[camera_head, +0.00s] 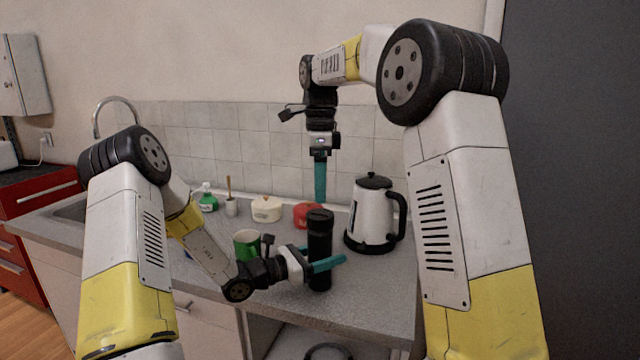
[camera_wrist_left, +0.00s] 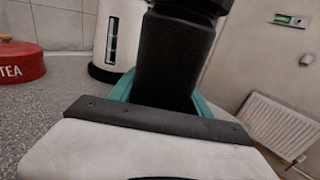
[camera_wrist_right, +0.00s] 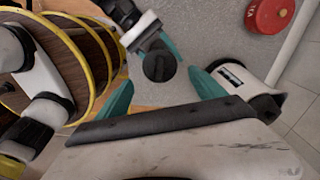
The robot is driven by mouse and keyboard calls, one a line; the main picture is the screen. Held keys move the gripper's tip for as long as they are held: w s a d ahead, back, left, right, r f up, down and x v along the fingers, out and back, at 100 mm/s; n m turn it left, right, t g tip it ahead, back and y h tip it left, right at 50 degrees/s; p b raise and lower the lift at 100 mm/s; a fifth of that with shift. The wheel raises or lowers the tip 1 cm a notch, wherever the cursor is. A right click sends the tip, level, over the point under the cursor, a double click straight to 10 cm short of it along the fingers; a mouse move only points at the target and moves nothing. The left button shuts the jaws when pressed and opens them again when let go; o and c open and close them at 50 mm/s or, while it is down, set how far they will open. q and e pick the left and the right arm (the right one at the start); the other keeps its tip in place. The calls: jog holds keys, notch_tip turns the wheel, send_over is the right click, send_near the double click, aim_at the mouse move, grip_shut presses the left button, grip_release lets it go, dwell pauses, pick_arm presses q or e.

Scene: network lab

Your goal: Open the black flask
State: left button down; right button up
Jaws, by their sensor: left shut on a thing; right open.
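The black flask (camera_head: 320,245) stands upright near the counter's front edge, with its black lid (camera_head: 320,215) on. My left gripper (camera_head: 328,263) is shut on the flask's body from the left. In the left wrist view the flask (camera_wrist_left: 172,62) sits between the teal fingers. My right gripper (camera_head: 320,200) points straight down just above the lid, open and empty. In the right wrist view the round lid (camera_wrist_right: 159,66) shows beyond and between the spread teal fingers. The head view does not show the gap between these fingers.
A white kettle (camera_head: 372,215) with a black handle stands close right of the flask. A red tin (camera_head: 304,215) and a cream tin (camera_head: 266,210) stand behind it. A green mug (camera_head: 246,245) is left, near my left gripper. The counter (camera_head: 375,290) right of the flask is clear.

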aim_at(320, 214)
jog(key=m, duration=0.8)
jog(key=shift+f, duration=4)
